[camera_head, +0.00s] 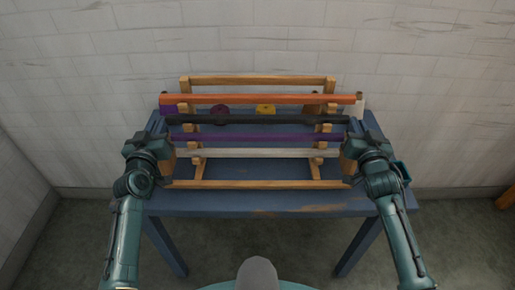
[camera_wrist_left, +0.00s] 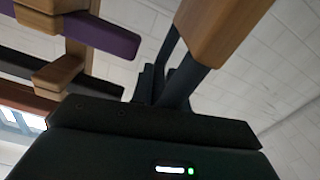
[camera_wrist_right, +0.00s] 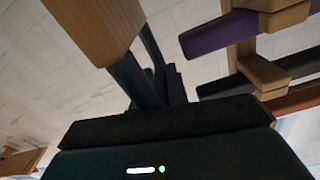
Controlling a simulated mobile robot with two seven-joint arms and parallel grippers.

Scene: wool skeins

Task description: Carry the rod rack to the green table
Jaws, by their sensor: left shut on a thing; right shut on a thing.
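The rod rack (camera_head: 258,81) is a wooden frame bearing orange, black, purple and white rods, seen at the blue table (camera_head: 240,200) in the head view. I cannot tell whether its feet touch the tabletop. My left gripper (camera_head: 166,152) is shut on the rack's left end, and my right gripper (camera_head: 350,154) is shut on its right end. A wooden part of the rack shows at the fingers in the left wrist view (camera_wrist_left: 218,30) and in the right wrist view (camera_wrist_right: 98,28). No green table is in view.
Behind the rods on the blue table are a purple ball (camera_head: 221,115), a yellow ball (camera_head: 265,110) and a pale thing (camera_head: 359,104) at right. A white brick wall (camera_head: 260,40) stands close behind. An orange-brown thing (camera_head: 507,199) shows at the right edge. Grey floor is clear beside the table.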

